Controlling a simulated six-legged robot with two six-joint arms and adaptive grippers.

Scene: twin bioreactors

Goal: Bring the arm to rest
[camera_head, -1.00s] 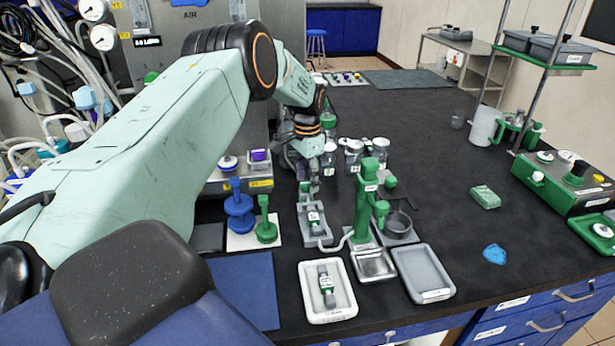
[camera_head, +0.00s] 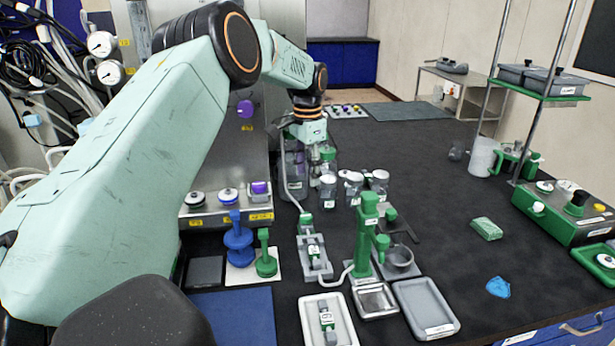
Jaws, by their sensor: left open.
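My left arm comes in from the left and arches over the bench. Its gripper (camera_head: 318,168) points down among the glass jars in the middle of the bench. It is open, and I see nothing held in it. The small fingers are partly lost against the glass behind them. A small grey cradle with a green and white part (camera_head: 315,255) stands nearer to me, below the gripper in the picture and apart from it. My right gripper is not in view.
A green stand (camera_head: 367,235), a grey tray (camera_head: 427,308) and a white tray (camera_head: 309,318) stand at the front. Blue and green posts (camera_head: 238,245) stand left of them. Lidded jars (camera_head: 353,188) stand close to the gripper. The black bench (camera_head: 440,215) is mostly clear to the right.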

